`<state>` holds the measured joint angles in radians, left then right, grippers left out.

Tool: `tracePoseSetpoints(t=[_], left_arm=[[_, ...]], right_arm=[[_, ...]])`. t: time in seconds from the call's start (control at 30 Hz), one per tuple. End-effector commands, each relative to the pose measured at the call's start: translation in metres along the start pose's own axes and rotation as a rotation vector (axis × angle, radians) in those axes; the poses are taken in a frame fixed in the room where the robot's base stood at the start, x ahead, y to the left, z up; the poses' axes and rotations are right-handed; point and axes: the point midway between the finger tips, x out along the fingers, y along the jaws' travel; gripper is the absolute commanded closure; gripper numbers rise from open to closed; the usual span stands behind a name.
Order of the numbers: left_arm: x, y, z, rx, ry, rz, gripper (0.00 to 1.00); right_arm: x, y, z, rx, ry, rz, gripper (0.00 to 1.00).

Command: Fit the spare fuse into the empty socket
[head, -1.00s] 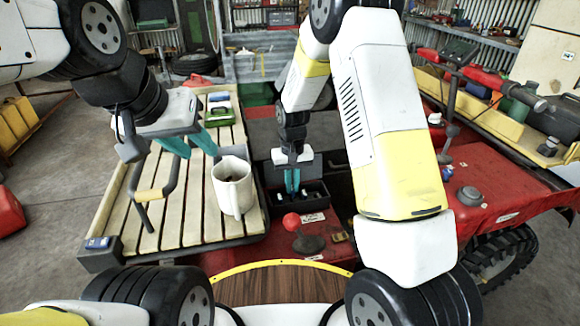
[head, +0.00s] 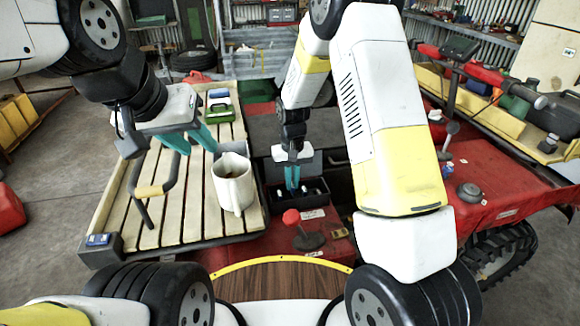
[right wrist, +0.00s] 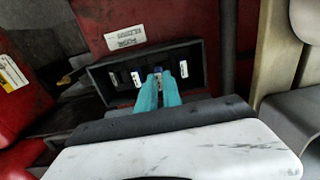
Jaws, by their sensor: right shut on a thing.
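The fuse box (right wrist: 110,87) is a black open box, shown with a white label beside it in the right wrist view. It also shows in the head view (head: 323,201). A white fuse (right wrist: 136,79) stands left of my right fingers and another (right wrist: 183,69) stands to their right. My right gripper (head: 292,185) points down into the box. In the right wrist view its teal fingers (right wrist: 158,78) are shut on a small fuse with a blue top, between those two. The fingers hide the socket and whether the fuse is seated. My left gripper (head: 197,142) is open and empty above the slatted rack.
A white mug (head: 232,186) stands on the slatted rack (head: 160,225), close to my left gripper. A green case (head: 219,113) lies further back. A red-knobbed lever (head: 291,217) rises just in front of the fuse box. A red panel (head: 487,182) lies to the right.

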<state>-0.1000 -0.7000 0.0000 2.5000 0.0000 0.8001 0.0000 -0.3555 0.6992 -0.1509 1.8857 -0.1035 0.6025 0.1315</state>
Motion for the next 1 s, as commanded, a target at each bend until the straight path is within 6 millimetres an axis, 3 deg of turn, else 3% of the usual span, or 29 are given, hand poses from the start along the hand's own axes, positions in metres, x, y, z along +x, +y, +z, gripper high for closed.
tracePoseSetpoints(t=[0.97, 1.0], left_arm=[[0.000, 0.000, 0.000, 0.000, 0.000, 0.000, 0.65], [0.000, 0.000, 0.000, 0.000, 0.000, 0.000, 0.65]], right_arm=[[0.028, 0.000, 0.000, 0.000, -0.002, 0.000, 1.00], [0.028, 0.000, 0.000, 0.000, -0.001, 0.000, 0.83]])
